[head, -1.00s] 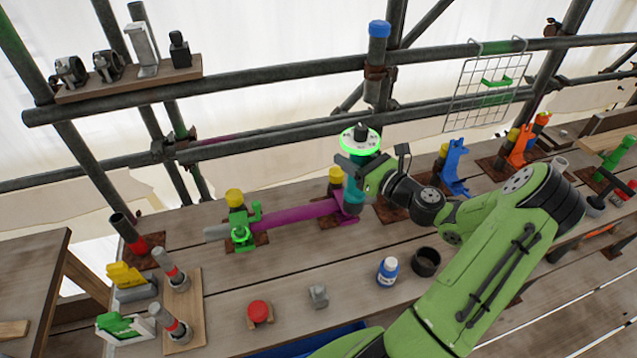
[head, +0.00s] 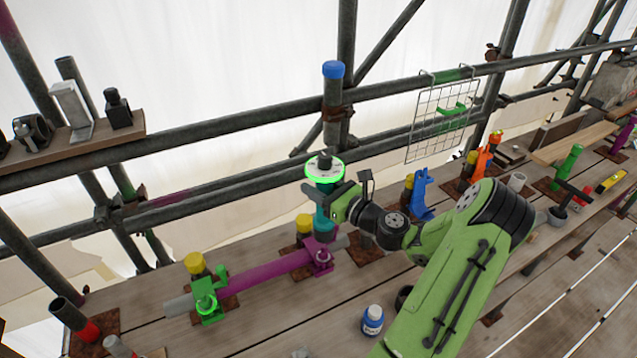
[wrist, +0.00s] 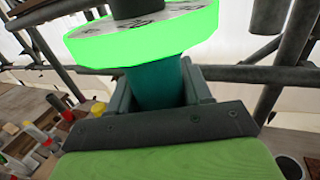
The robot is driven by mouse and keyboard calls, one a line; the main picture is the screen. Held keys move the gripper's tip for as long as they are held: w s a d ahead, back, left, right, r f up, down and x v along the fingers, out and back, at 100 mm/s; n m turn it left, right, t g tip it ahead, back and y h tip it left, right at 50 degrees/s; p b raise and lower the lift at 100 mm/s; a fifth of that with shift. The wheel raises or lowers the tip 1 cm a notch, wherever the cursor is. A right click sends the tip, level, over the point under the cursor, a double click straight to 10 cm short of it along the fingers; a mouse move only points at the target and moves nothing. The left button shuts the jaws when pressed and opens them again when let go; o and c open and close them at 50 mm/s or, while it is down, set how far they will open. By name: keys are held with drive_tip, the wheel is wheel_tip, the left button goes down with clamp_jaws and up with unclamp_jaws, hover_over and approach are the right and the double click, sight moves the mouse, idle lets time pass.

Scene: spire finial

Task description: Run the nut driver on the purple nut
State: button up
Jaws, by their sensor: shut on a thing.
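The nut driver (head: 323,205) has a teal body and a white dial top with a glowing green rim. My gripper (head: 338,199) is shut around its teal body, and the driver stands about upright. In the wrist view the teal body (wrist: 158,85) sits between the jaws below the green rim. The purple clamp (head: 320,262) with its purple nut is just below the driver's lower end. I cannot tell whether the driver touches the nut, and the wrist view does not show the nut.
A purple tube (head: 270,268) runs left to a green clamp (head: 207,298). Yellow-capped posts (head: 304,226) stand behind it. A blue-capped upright pole (head: 333,95) and rails stand behind the driver. A blue-labelled bottle (head: 373,320) stands in front.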

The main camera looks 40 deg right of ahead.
sight(318, 209)
drive_tip(key=shift+f+b, duration=2.5)
drive_tip(key=shift+f, duration=2.05)
drive_tip(key=shift+s+f, duration=0.1)
drive_tip(key=shift+f, duration=0.35)
drive_tip(key=shift+r, duration=0.1)
drive_tip(key=shift+w+r+p, duration=0.2)
drive_tip(key=shift+r+p, duration=0.85)
drive_tip(key=shift+r, duration=0.05)
wheel_tip(318, 209, up, 6)
drive_tip(key=p, duration=0.5)
drive_tip(key=shift+f, duration=0.25)
